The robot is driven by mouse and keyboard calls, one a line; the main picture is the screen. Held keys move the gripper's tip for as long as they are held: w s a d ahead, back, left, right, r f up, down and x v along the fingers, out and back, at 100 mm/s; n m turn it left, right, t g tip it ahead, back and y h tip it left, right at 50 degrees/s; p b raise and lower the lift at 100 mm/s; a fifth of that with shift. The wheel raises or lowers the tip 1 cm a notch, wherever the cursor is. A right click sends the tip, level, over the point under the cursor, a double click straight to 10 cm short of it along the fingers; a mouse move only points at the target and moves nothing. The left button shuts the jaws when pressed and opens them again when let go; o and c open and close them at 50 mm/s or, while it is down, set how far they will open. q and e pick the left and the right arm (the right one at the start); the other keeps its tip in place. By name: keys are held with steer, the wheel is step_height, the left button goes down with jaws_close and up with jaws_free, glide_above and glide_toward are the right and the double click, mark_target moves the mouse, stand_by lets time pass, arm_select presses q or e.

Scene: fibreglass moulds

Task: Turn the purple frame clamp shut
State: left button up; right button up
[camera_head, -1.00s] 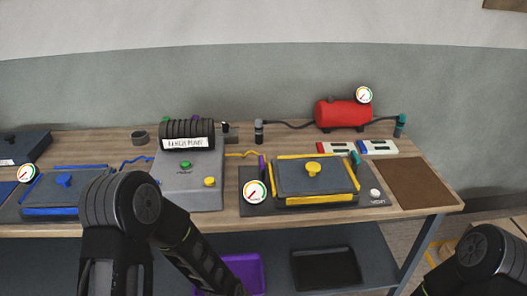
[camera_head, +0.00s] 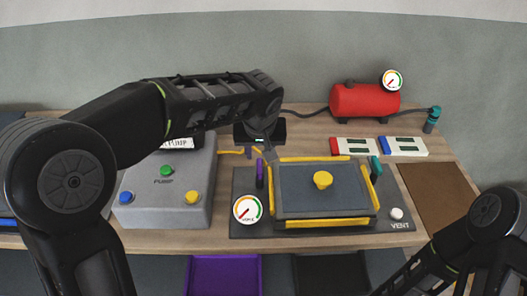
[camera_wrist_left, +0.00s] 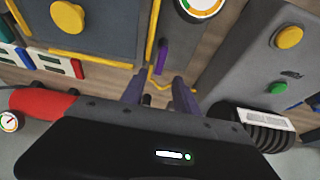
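The purple frame clamp (camera_head: 260,174) is a small upright lever at the left edge of the yellow-edged mould (camera_head: 290,224). It also shows in the left wrist view (camera_wrist_left: 162,57), beyond my fingertips. My left gripper (camera_head: 268,150) hangs over the table just behind the clamp, apart from it. In the left wrist view my left gripper (camera_wrist_left: 160,88) has its two fingers spread, with no part of the clamp between them. My right forearm shows at the lower right of the head view; its gripper is out of view.
A grey pump box (camera_head: 165,205) with coloured buttons stands left of the mould. A round gauge (camera_head: 247,210) sits at the mould's front left corner. A red tank (camera_head: 365,101) and two small panels stand behind. A teal lever (camera_head: 376,166) is on the mould's right.

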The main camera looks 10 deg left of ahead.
mark_target(260, 166)
arm_select(q)
steer(key=p+x, duration=0.1)
steer(key=x, duration=0.6)
steer(key=shift+f, duration=0.4)
jaws_close()
stand_by(0.3)
